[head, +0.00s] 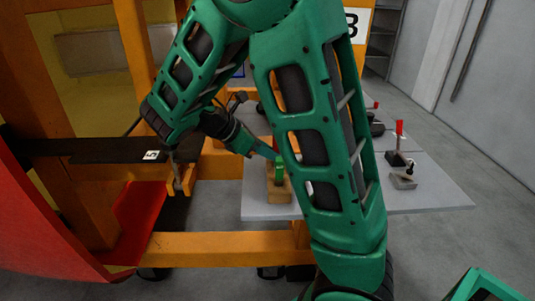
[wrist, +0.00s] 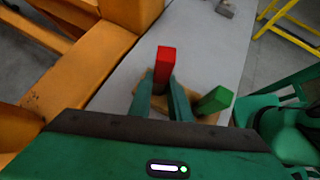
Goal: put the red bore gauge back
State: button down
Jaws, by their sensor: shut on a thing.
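My gripper (wrist: 165,90) is shut on the red bore gauge (wrist: 165,62), whose red block-shaped handle shows between and beyond the fingertips. A wooden block (wrist: 204,118) lies under and around the fingers in the wrist view. A green gauge handle (wrist: 215,100) stands on this block, to the right of the fingers. The head view shows the wooden block (head: 279,193) on the grey table, with the green handle (head: 280,170) upright on it. My gripper (head: 272,154) is at this block, partly behind my arm. The lower end of the red gauge is hidden, so I cannot tell whether it is seated.
The grey table (head: 435,190) also carries a red-topped gauge on a stand (head: 398,150) and a small metal piece (head: 404,181) at right. An orange frame (head: 215,246) stands close at left and in front. The table's right part has free room.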

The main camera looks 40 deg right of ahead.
jog(key=shift+w+f, duration=0.1)
jog(key=shift+f, duration=0.6)
jog(key=shift+a+f, duration=0.1)
jog(key=shift+f, duration=0.15)
dwell(0.4)
